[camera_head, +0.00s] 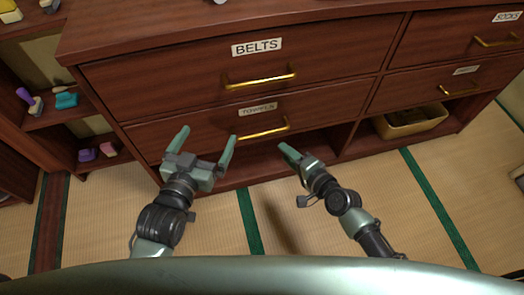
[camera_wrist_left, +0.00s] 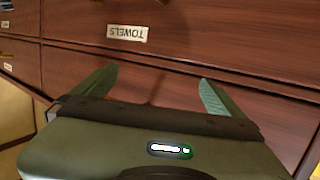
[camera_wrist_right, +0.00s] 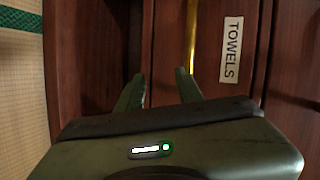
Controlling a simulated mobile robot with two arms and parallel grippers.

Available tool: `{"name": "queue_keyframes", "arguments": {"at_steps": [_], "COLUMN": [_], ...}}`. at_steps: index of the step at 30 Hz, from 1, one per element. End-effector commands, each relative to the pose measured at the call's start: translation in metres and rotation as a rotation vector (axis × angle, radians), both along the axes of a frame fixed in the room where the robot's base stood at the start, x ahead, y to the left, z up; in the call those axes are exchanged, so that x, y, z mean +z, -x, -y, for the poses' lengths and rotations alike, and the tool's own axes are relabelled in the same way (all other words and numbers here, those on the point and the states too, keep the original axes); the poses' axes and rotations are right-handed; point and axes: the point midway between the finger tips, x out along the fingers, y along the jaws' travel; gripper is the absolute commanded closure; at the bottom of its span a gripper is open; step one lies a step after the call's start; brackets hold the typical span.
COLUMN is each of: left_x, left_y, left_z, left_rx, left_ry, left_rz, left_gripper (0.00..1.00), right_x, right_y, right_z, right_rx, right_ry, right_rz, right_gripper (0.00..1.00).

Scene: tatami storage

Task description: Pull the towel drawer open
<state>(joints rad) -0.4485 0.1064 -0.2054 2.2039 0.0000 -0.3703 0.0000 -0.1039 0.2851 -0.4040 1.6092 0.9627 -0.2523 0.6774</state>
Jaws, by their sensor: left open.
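The towel drawer (camera_head: 190,128) is a dark wooden front with a TOWELS label (camera_head: 258,110) and a brass bar handle (camera_head: 264,131). It looks flush with the cabinet. My right gripper (camera_head: 286,153) is just below and right of the handle. In the right wrist view its fingers (camera_wrist_right: 160,85) are apart, and the brass handle (camera_wrist_right: 192,35) lines up near the right fingertip, not centred between them. Contact cannot be told. My left gripper (camera_head: 208,138) is open and empty before the drawer's left part. The label also shows upside down in the left wrist view (camera_wrist_left: 127,33).
The BELTS drawer (camera_head: 170,85) is directly above. A SOCKS drawer (camera_head: 440,45) is at the upper right. An open compartment holds a basket (camera_head: 410,122). Shelves with small coloured items (camera_head: 66,99) stand at left. Tatami floor (camera_head: 400,205) lies clear in front.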

Motion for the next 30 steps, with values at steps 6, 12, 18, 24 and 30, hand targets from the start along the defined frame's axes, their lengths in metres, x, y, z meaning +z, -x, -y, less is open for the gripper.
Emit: {"name": "queue_keyframes", "arguments": {"at_steps": [6,12,18,24,30], "left_x": [0.046,0.067,0.091,0.117,0.129], "left_y": [0.013,0.017,0.017,0.023,0.026], "left_z": [-0.001,-0.001,0.002,0.005,0.005], "left_rx": [-0.004,-0.006,-0.013,-0.021,-0.025], "left_ry": [0.040,0.056,0.089,0.127,0.143], "left_rz": [0.164,0.223,0.350,0.489,0.546], "left_gripper": [0.00,0.00,0.00,0.00,0.00], "right_x": [0.021,0.031,0.024,0.019,0.018], "right_y": [-0.007,-0.015,-0.040,-0.060,-0.067], "right_z": [-0.027,-0.037,-0.057,-0.072,-0.078], "right_rx": [0.023,0.027,0.027,0.027,0.028], "right_ry": [-0.210,-0.248,-0.246,-0.243,-0.242], "right_rz": [0.027,0.030,0.029,0.029,0.029], "right_gripper": [0.64,0.64,0.64,0.64,0.64]}}
